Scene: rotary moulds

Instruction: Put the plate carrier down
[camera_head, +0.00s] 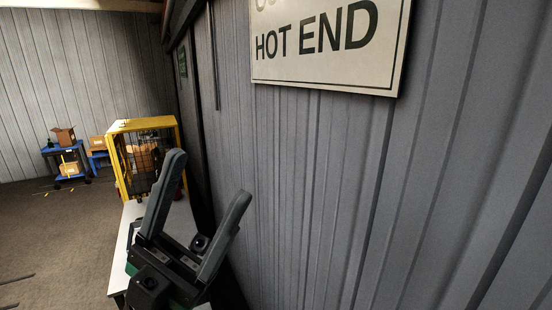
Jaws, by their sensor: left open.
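My left gripper (205,204) is in the lower middle of the head view, with its two dark fingers spread wide apart. Nothing shows between the fingers. It stands in front of a white table (122,243) and hides part of the tabletop. I cannot make out a plate carrier in this view. My right gripper is not in view.
A corrugated grey wall (300,190) with a "HOT END" sign (325,45) fills the right side, close by. A yellow-framed cage (128,127) stands at the table's far end. A blue cart (68,160) with cardboard boxes stands far left. Floor at left is mostly clear.

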